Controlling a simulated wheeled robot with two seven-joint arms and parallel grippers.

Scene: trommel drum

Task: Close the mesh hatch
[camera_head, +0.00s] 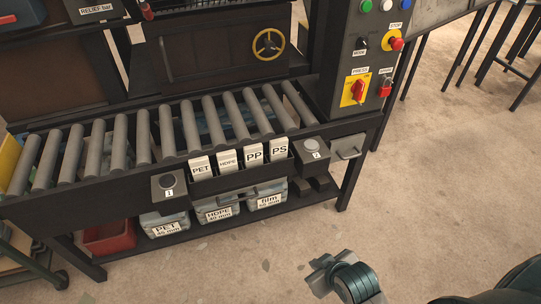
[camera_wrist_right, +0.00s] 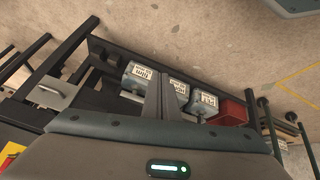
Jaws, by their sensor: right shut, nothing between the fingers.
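I cannot make out a mesh hatch in either view. A dark panel with a yellow handwheel (camera_head: 268,44) stands behind the roller conveyor (camera_head: 145,135) in the head view, and no mesh shows on it. My right gripper (camera_head: 325,274) is low in the head view, over the floor in front of the bench and apart from it. In the right wrist view its fingers (camera_wrist_right: 166,88) are together and empty, with the bench's lower shelf beyond them. My left gripper is not in view.
A control post with a red stop button (camera_head: 396,43) and a red rotary switch (camera_head: 358,90) stands at the conveyor's right end. Labelled bins (camera_head: 219,214) and a red crate (camera_head: 110,237) sit below. The floor (camera_head: 440,170) at the right is clear.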

